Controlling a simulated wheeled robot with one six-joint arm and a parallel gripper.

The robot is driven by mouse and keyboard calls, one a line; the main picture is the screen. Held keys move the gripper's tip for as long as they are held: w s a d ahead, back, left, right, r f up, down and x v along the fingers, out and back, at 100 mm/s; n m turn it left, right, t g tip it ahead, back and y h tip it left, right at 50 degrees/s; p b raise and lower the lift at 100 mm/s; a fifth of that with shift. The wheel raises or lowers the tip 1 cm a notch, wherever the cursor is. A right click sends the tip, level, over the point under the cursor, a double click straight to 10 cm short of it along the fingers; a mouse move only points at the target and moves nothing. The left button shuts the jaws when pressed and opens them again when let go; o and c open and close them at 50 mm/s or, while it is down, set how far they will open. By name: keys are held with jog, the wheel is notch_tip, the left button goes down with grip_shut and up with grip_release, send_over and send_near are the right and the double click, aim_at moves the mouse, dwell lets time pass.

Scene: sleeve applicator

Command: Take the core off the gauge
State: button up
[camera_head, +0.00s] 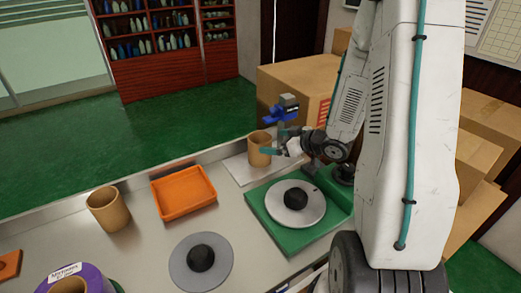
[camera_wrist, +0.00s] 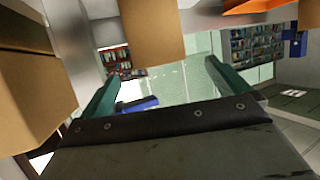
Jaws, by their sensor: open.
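A brown cardboard core (camera_head: 260,153) stands upright at the pale plate of the gauge, below and left of the gauge's blue and grey head (camera_head: 284,109). My gripper (camera_head: 274,143) is open at the core's right side, its teal fingers pointing left toward it. In the wrist view, a brown core (camera_wrist: 152,30) shows at the top, in line with the gap between my two fingers (camera_wrist: 162,70). I cannot tell whether either finger touches it. A blue part (camera_wrist: 137,104) shows between the fingers. The core's foot is hidden in the wrist view.
An orange tray (camera_head: 184,193), another brown core (camera_head: 108,209) and a grey disc with a black hub (camera_head: 201,262) are on the bench. A green base with a pale disc (camera_head: 295,207) stands near my arm. A purple roll (camera_head: 93,279) lies front left. Cardboard boxes (camera_head: 292,85) stand behind.

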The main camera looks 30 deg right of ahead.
aim_at(251, 140)
jog(key=x, duration=0.8)
jog(key=shift+w+d, duration=0.1)
jog(key=shift+d, duration=0.05)
jog(key=c, duration=1.1)
jog(key=shift+r, duration=0.1)
jog(key=shift+c, duration=0.2)
